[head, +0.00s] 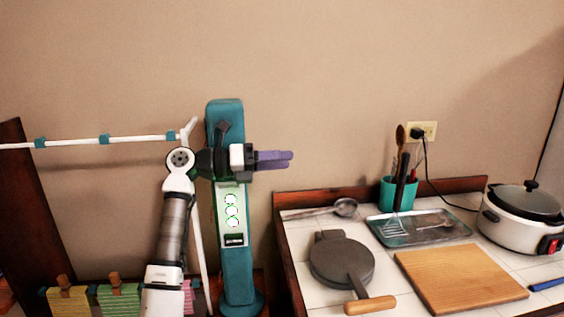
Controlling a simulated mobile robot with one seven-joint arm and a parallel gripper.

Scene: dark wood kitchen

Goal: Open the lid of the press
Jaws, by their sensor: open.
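The press (341,262) is a round dark grey device lying flat on the white tiled counter, with its lid down. A hinge-like block shows at its back left, and a grey arm with a light wooden handle (370,304) points to the front right. My gripper (290,160) is open and empty, with purple fingers pointing right. It is up in the air, to the upper left of the press and well apart from it. The fingers overlap in this view, so the gap between them is hard to see.
A wooden cutting board (460,280) lies right of the press. Behind are a ladle (344,207), a metal tray (418,228) with utensils and a teal utensil cup (399,193). A white cooker (521,220) stands far right. A teal column-shaped appliance (236,270) stands behind my arm.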

